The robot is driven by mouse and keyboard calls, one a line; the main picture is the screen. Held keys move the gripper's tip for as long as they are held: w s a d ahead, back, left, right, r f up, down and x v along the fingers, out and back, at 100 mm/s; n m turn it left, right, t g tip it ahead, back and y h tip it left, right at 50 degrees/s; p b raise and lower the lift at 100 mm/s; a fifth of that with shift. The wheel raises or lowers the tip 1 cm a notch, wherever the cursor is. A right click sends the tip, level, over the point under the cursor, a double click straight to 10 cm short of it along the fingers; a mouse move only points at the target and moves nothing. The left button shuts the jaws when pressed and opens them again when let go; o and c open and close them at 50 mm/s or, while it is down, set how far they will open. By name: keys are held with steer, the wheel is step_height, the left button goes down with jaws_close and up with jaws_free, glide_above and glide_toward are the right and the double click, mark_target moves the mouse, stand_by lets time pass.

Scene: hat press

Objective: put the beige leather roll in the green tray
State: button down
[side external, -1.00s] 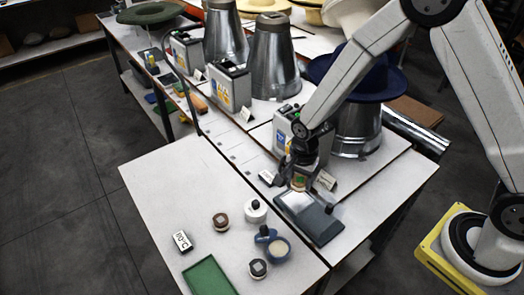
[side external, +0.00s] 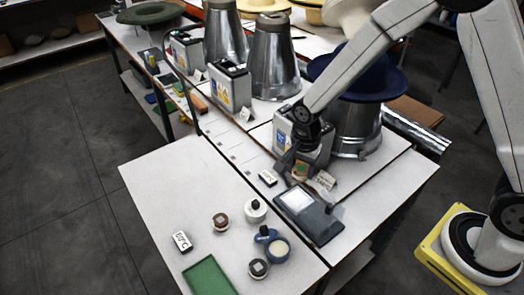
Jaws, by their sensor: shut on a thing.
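My gripper (side external: 292,168) is at the right part of the white table, just behind the dark grey device with a pale plate. It is shut on a small tan piece, which I take to be the beige leather roll (side external: 301,172); it is small and partly hidden by the fingers. The roll seems to be a little above the table surface. The green tray (side external: 210,275) lies flat at the front left of the table, well away from my gripper, and is cut off by the bottom edge of the picture. Its visible floor is empty.
The grey device (side external: 320,221) stands just in front of my gripper. A white jar (side external: 255,210), a blue mug (side external: 275,247), a brown-ringed pot (side external: 220,222), a dark pot (side external: 258,268) and a label block (side external: 181,241) stand nearer the tray. Metal cones (side external: 273,65) stand behind.

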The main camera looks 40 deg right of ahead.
steer(key=shift+a, duration=0.1)
steer(key=shift+s+a+n, duration=0.2)
steer(key=shift+a+n, duration=0.1)
steer(key=shift+a, duration=0.3)
steer(key=s+a+r+n, duration=0.1)
steer(key=s+a+n, duration=0.3)
steer(key=s+a, duration=0.3)
steer(key=s+a+r+n, duration=0.1)
steer(key=s+a+n, duration=0.3)
steer(key=a, duration=1)
steer(key=s, duration=0.3)
steer(key=shift+s+n, duration=0.3)
steer(key=shift+s, duration=0.1)
steer(key=shift+w, duration=0.1)
glide_above(210, 281)
steer(key=s, duration=0.1)
steer(key=f, duration=0.8)
steer(key=shift+d, duration=0.35)
steer(key=shift+w+a+f, duration=0.35)
steer(key=shift+w+f, duration=0.1)
steer(key=shift+f, duration=0.25)
